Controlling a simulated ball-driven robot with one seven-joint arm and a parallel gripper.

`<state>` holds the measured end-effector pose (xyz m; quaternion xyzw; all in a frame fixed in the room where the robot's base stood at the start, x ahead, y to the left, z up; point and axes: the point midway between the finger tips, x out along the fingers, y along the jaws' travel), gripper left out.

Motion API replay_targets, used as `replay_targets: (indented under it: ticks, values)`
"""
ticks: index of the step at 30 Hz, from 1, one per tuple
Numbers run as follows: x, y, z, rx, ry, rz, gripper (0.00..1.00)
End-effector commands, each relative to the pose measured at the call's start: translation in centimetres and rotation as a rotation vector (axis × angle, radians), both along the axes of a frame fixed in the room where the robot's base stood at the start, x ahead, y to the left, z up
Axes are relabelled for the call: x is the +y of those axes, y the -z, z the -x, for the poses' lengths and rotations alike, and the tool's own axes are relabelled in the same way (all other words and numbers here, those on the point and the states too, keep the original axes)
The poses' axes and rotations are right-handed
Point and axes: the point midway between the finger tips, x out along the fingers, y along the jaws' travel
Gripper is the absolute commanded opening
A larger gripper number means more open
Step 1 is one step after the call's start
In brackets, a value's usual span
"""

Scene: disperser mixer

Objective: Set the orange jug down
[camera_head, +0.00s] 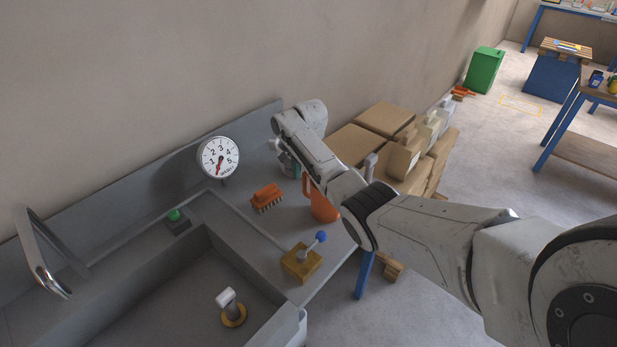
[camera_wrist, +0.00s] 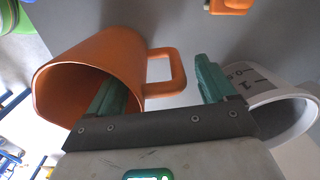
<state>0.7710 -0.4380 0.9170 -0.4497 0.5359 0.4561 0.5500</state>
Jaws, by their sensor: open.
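The orange jug (camera_head: 322,207) stands upright on the grey counter (camera_head: 240,213) near its right edge, partly hidden behind my arm. In the wrist view the jug (camera_wrist: 92,62) has its open mouth towards the camera and its handle on the right. My gripper (camera_wrist: 157,72) is open, with green fingers on either side of the handle. The left finger overlaps the jug's mouth; I cannot tell how deep it reaches. The right finger is apart from the handle. In the head view the gripper is mostly hidden by the wrist.
A white marked container (camera_wrist: 285,105) is close to the right finger. An orange brush (camera_head: 266,197) lies left of the jug. A yellow block with a blue-knobbed lever (camera_head: 302,262) is in front, beside the sink basin. A dial gauge (camera_head: 219,157) and cardboard boxes (camera_head: 385,119) stand behind.

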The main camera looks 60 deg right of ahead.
Motion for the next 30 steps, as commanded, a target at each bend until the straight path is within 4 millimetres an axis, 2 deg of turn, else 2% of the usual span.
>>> replay_targets:
  ticks: [5, 19, 24, 30]
  values:
    - [0.0, -1.3, -0.1, -0.003, -0.001, 0.002, 0.84]
    - [-0.2, -10.3, 0.0, -0.003, 0.0, 0.002, 0.84]
    - [-0.2, -11.9, 0.1, -0.001, -0.001, 0.001, 0.84]
    - [-0.2, -12.3, 0.1, 0.0, -0.001, 0.0, 0.84]
